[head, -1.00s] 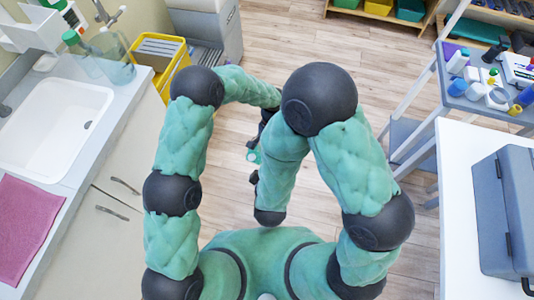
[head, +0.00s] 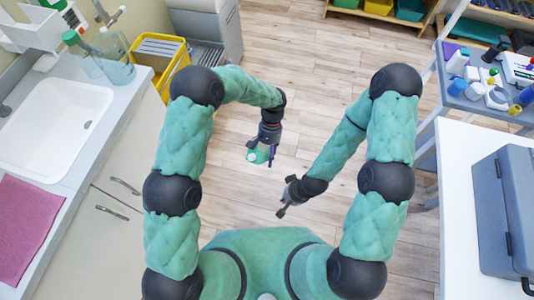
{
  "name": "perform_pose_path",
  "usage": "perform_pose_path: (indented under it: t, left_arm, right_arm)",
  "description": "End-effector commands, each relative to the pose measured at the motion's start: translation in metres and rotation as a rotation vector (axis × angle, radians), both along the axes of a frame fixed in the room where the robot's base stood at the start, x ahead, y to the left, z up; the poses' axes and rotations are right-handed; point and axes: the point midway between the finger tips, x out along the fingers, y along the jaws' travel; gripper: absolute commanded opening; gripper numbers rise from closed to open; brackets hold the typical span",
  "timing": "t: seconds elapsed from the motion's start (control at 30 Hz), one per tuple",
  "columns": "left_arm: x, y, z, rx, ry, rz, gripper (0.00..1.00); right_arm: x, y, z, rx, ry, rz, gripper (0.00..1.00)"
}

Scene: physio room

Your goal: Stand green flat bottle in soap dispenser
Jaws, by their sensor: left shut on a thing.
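My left gripper (head: 261,153) is shut on the green flat bottle (head: 259,157), held above the open floor. The bottle is small here and partly hidden by the fingers; a pale end shows. My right gripper (head: 281,204) is lower and to the right, apart from the bottle, with nothing visible in it; its finger opening is unclear. A white wall-mounted rack (head: 27,36), possibly the soap dispenser, is at the upper left above the counter; I cannot tell for sure.
A clear jar (head: 117,68) and green-capped bottles stand by the sink (head: 55,130) on the left counter. A pink towel (head: 27,228) lies in front. A yellow bin (head: 170,80) stands beyond. A grey case (head: 505,205) and a cluttered trolley (head: 455,100) are right. The middle floor is clear.

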Motion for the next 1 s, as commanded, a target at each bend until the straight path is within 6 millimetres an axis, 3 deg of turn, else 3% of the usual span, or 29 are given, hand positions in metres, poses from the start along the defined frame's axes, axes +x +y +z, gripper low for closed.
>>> perform_pose_path:
  t: [0.6,0.8,1.0]
  left_arm:
    - [0.0,0.0,0.001,0.0,-0.001,0.0,0.26]
    - [0.001,0.0,0.016,0.0,-0.001,0.0,0.26]
    - [-0.039,0.013,0.016,0.001,0.003,-0.001,0.26]
  right_arm:
    - [-0.009,-0.009,-0.008,0.038,0.059,-0.026,0.0]
    - [-0.009,-0.009,0.003,0.038,0.058,-0.027,0.0]
    - [-0.009,-0.009,0.013,0.038,0.058,-0.027,0.0]
